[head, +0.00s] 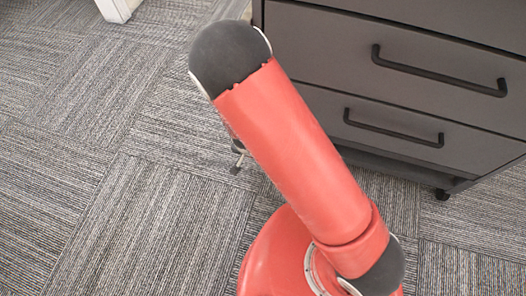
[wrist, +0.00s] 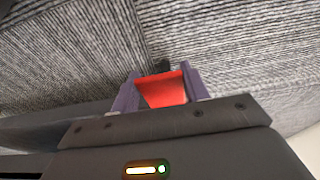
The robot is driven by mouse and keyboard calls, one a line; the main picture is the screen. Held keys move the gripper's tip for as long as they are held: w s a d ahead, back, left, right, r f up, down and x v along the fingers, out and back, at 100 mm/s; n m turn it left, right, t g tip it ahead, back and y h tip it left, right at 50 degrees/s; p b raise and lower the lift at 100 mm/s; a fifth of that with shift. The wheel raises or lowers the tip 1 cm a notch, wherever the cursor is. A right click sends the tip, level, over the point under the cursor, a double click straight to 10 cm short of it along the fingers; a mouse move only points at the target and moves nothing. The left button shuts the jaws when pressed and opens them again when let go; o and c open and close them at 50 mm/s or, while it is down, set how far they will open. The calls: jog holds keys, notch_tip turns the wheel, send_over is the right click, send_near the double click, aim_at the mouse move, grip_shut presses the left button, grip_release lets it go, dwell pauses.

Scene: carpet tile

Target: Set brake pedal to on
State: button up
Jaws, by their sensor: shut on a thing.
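In the wrist view a red piece (wrist: 162,91), which looks like the brake pedal, sits between the two purple-grey fingers of my gripper (wrist: 160,88). The fingers are shut on it. A small black part (wrist: 162,67) shows just beyond the red piece. The rest of what the red piece belongs to is hidden. Whether the pedal is on or off cannot be told.
A dark grey drawer cabinet (head: 340,78) with black bar handles stands at the upper right, with a black caster (head: 441,194) under its right corner. A white leg (head: 117,8) stands at the top left. Striped carpet tile (head: 90,140) is clear on the left.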

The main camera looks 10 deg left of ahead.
jog(key=shift+w+f+t+b, duration=0.15)
jog(key=shift+f+t+b, duration=0.35)
jog(key=shift+f+t, duration=0.8)
jog(key=shift+w+f+t+b, duration=0.1)
jog(key=shift+f+t+b, duration=0.4)
jog(key=shift+f+t, duration=0.75)
jog(key=shift+r+t+h, duration=0.3)
jog(key=shift+t, duration=0.05)
jog(key=o, duration=1.4)
jog(key=shift+r, duration=0.1)
jog(key=p+v, duration=0.2)
jog(key=v, duration=0.5)
jog(key=shift+s+r, duration=0.2)
jog(key=shift+r, duration=0.05)
